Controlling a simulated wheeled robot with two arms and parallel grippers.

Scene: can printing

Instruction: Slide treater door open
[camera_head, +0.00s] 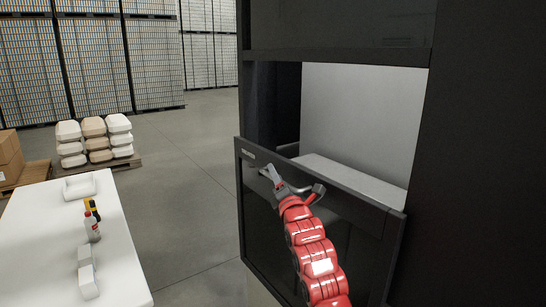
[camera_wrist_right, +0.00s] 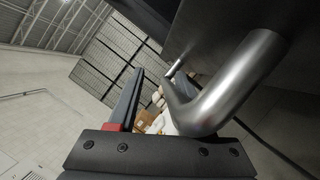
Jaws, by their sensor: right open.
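The treater door (camera_head: 262,205) is a dark, glossy panel on the front of the black machine, with an opening above its top edge. My right gripper (camera_head: 293,185) is at the upper part of this door, at the end of my red arm. In the right wrist view, a bent grey metal handle (camera_wrist_right: 232,85) runs close in front of the gripper. The gripper is open. My left gripper is not in view.
The opening shows a pale inner wall (camera_head: 355,120) and ledge (camera_head: 345,175). A white table (camera_head: 50,240) at left holds a bottle (camera_head: 92,228) and small white items. Behind it, a pallet (camera_head: 110,165) bears stacked pale sacks. Floor between table and machine is clear.

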